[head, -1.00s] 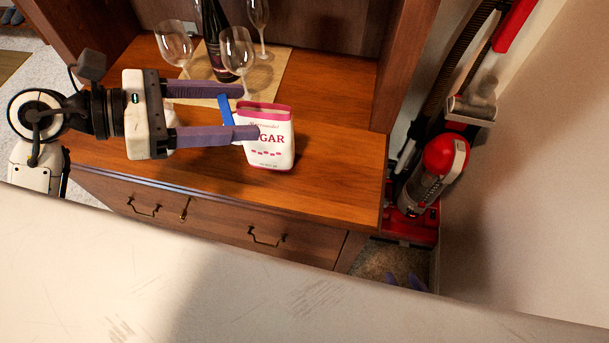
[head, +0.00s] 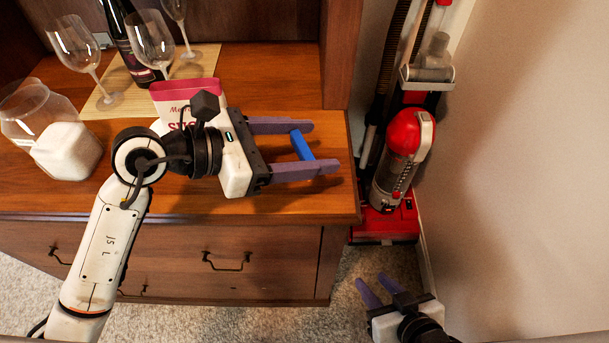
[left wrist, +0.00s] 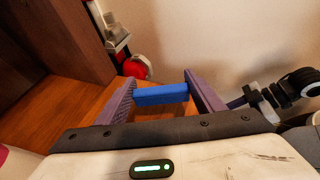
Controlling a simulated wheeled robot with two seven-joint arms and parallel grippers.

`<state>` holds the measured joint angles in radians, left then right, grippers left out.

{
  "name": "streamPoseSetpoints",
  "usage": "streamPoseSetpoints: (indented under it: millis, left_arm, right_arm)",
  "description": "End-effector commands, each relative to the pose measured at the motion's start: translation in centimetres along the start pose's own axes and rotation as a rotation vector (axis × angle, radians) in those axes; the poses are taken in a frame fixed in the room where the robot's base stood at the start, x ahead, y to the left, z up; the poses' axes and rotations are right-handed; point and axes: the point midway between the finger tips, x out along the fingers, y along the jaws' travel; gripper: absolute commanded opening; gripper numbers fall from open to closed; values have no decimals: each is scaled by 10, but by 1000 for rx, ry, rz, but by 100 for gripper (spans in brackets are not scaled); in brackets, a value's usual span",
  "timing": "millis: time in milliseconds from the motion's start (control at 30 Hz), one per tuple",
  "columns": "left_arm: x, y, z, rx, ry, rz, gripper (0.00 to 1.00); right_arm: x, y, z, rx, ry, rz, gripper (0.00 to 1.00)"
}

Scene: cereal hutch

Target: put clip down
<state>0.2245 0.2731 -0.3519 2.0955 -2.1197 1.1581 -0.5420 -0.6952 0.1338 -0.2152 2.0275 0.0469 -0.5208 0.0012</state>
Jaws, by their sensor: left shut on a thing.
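My left gripper (head: 325,147) is shut on the blue clip (head: 301,145), which lies crosswise between its two purple fingers. It is over the right end of the wooden counter (head: 210,205), and the gap beneath is hard to judge. The left wrist view also shows the clip (left wrist: 161,94) spanning the fingers. The sugar bag (head: 180,94), white with a red top, stands behind my left wrist, partly hidden by it. My right gripper (head: 369,277) is low at the bottom right, off the counter, with its fingers apart and nothing between them.
A glass jar of white contents (head: 66,150) stands on the left. Wine glasses (head: 152,42) and a dark bottle (head: 128,40) stand on a mat (head: 107,99) at the back. A red vacuum cleaner (head: 402,150) stands beyond the counter's right edge. The counter's front right corner is clear.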

Motion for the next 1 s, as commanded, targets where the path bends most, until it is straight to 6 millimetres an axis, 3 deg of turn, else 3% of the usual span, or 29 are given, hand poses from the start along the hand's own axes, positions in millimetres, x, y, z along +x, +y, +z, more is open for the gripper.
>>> streamPoseSetpoints:
  millis: [33, 433, 867, 900, 933, 1000]
  left_arm:
    - [4, 0, -10, -6, 0, -1, 41]
    - [22, 0, -54, -3, 0, 0, 41]
    - [25, 0, -62, 1, 0, 1, 41]
    - [25, 0, -62, 2, -1, 1, 64]
    - [24, 0, -61, 1, -1, 1, 69]
    - [24, 0, -61, 1, -1, 1, 70]
  right_arm:
    - [2, 0, 2, 0, 0, 0, 33]
    - [6, 1, 7, 1, 2, -2, 33]
    - [8, 1, 8, 2, 3, -2, 33]
    - [8, 1, 8, 2, 3, -2, 33]
    - [8, 1, 8, 2, 2, -2, 33]
    - [7, 1, 8, 2, 2, -2, 33]
